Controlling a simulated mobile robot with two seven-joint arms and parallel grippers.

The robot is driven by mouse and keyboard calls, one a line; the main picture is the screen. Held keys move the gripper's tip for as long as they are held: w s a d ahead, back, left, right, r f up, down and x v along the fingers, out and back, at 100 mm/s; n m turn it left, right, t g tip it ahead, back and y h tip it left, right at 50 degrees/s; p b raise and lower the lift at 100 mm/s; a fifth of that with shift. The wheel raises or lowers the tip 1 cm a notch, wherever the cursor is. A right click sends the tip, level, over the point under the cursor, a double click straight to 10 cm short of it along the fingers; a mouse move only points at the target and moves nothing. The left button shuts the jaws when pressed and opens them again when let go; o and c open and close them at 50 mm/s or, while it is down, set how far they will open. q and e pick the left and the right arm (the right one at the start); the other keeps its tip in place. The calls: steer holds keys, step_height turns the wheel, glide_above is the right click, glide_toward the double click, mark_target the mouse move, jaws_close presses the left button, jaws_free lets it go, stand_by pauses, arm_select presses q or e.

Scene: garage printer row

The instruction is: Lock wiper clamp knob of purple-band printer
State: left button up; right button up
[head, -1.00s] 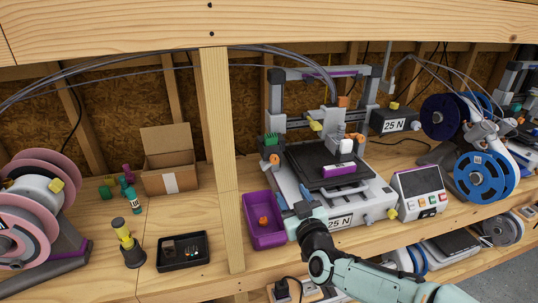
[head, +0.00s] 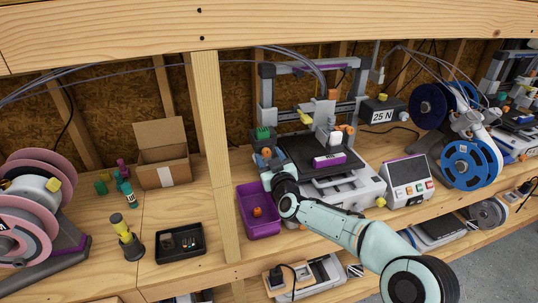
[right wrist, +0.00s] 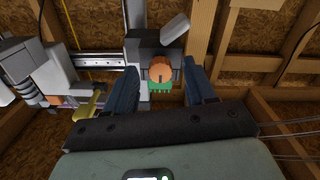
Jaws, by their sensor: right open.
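The purple-band printer (head: 322,165) stands mid-shelf, with purple on its top bar and on the block on its bed. Its orange wiper clamp knob (head: 267,153) is at the printer's left side, below a green bristle piece (head: 263,134). In the right wrist view the knob (right wrist: 160,69) is round with a dark upright line, and the green bristles (right wrist: 160,87) show just beyond it. My right gripper (head: 268,166) is open, its dark blue fingers on either side of the knob in the wrist view. I cannot tell whether they touch it. My left gripper is out of view.
A purple bin (head: 247,225) holding a small orange piece is left of my right arm. A control box (head: 407,178) and blue spool (head: 470,164) are on the right. A black tray (head: 180,253) lies on the left.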

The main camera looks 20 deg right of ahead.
steer(key=shift+w, duration=0.2)
jaws_close()
